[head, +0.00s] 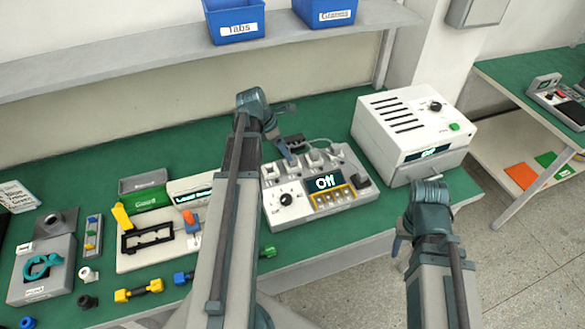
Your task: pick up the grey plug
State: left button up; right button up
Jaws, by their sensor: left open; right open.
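No part is plainly a grey plug. Several small pale grey plug-like parts (316,157) stand along the back of the white tester (300,207) with the "Off" display. Another small pale fitting (88,273) lies at the left of the bench; I cannot tell which is the grey plug. My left gripper (287,130) is open over the tester's back left corner, close to a black part (293,141); its own wrist hides some of the space there. My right gripper (399,246) is open and empty in front of the bench's front edge, partly hidden by its arm.
A white box with a slotted top (405,125) stands right of the tester. A fixture board (130,255), a grey tray (145,182) and yellow-black (138,290) and blue parts lie left. A shelf (160,57) with blue bins (235,20) hangs above. The bench's back middle is clear.

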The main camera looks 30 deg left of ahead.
aim_at(293, 162)
pick_arm(q)
jog(key=shift+f, duration=0.1)
jog(key=shift+d+f, duration=0.1)
jog(key=shift+f, duration=0.05)
jog(key=b+x, duration=0.4)
jog(key=x, duration=0.1)
jog(key=shift+d+b, duration=0.1)
jog(key=shift+b, duration=0.3)
jog(key=shift+c, duration=0.3)
grip_shut()
